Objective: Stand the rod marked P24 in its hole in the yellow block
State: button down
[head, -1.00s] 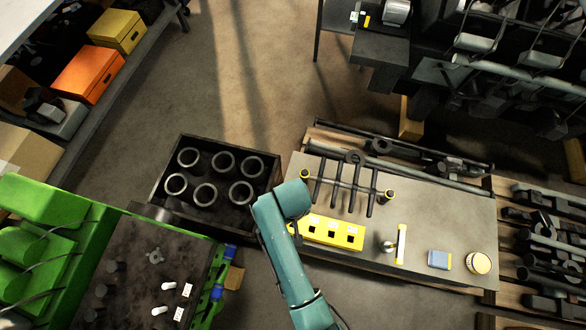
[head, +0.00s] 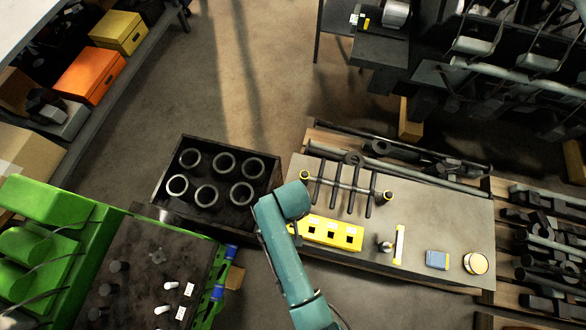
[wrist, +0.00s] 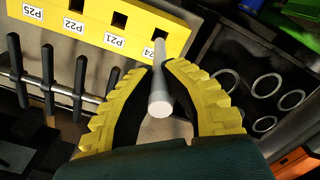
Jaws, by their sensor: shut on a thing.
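The yellow block (head: 330,232) lies on the grey bench top, with several square holes in a row. In the wrist view the yellow block (wrist: 120,22) shows tags P25, P22, P21 and, partly covered, P24, all upside down. My gripper (wrist: 156,70) has yellow ribbed fingers and is shut on a pale grey rod (wrist: 159,92). The rod's near end faces the camera and its far end points at the block beside the P24 tag. No marking is readable on the rod. In the head view my arm hides the gripper and rod.
A dark crate (head: 163,192) with several ring-topped cylinders is to the left. A blue box (head: 437,260) and a round tin (head: 475,263) sit at the bench's right. The bench's right middle is clear.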

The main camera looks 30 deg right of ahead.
jog(key=shift+f, duration=0.1)
jog(key=shift+f+b, duration=3.2)
jog(key=shift+f, duration=1.9)
jog(key=c, duration=1.1)
grip_release()
jog(key=shift+r, duration=0.1)
notch_tip(320, 180, up, 12)
jog(key=shift+f, duration=0.1)
